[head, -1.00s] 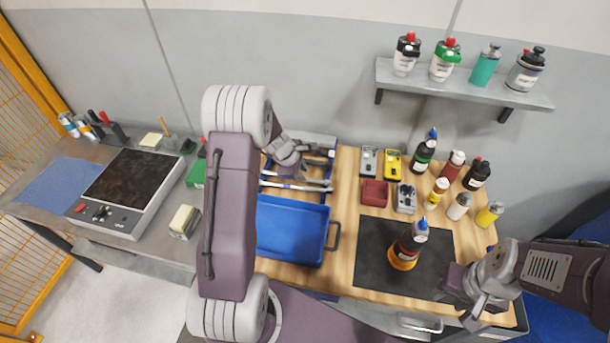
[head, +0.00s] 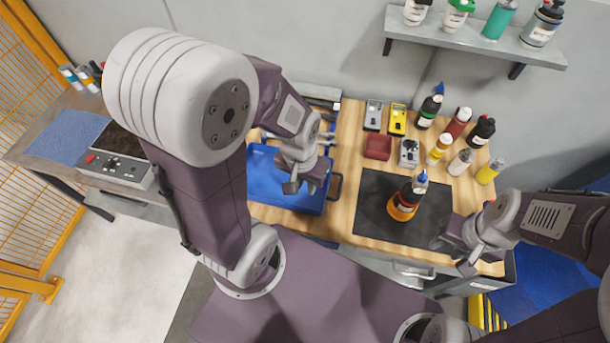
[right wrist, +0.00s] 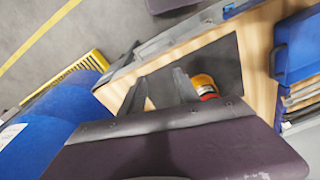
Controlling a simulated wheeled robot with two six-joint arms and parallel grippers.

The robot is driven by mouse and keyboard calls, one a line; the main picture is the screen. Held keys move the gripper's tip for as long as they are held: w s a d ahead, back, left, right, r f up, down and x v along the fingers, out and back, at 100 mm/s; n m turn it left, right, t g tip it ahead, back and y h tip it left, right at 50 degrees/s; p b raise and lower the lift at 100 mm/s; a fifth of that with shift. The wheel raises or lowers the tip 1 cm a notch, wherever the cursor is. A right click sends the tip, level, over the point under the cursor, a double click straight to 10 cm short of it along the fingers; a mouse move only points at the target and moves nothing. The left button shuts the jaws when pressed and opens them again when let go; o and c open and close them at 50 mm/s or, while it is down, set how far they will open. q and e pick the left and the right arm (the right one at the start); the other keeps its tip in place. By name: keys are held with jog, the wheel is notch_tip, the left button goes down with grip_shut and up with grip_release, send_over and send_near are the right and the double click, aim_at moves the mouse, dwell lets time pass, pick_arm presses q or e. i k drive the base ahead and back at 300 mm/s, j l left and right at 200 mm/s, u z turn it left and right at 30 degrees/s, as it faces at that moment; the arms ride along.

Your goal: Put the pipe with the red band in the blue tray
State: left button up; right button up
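The blue tray (head: 262,185) lies on the left part of the wooden bench top; it also shows at the right edge of the right wrist view (right wrist: 298,45). My left gripper (head: 301,188) is above the tray's right half, pointing down, its fingers apart with no pipe visible between them. Several pale pipes (right wrist: 300,92) lie beside the tray in the right wrist view. I cannot make out a red band on any pipe; my left arm hides much of the pipe area in the head view. My right gripper (right wrist: 160,90) is open and empty near the bench's front right.
An orange-based bottle (head: 404,200) stands on the black mat (head: 370,215). A red bin (head: 377,147), a yellow meter (head: 397,119) and several bottles stand behind it. A shelf (head: 475,42) with bottles hangs on the wall.

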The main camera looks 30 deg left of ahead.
aim_at(283, 178)
jog(key=j+u, duration=0.1)
jog(key=u, duration=0.35)
jog(key=j+u, duration=0.1)
jog(key=u, duration=0.3)
jog(key=i+u, duration=0.1)
jog(key=u, duration=0.35)
jog(key=j+u, duration=0.1)
jog(key=u, duration=0.35)
jog(key=i+u, duration=0.1)
jog(key=u, duration=0.3)
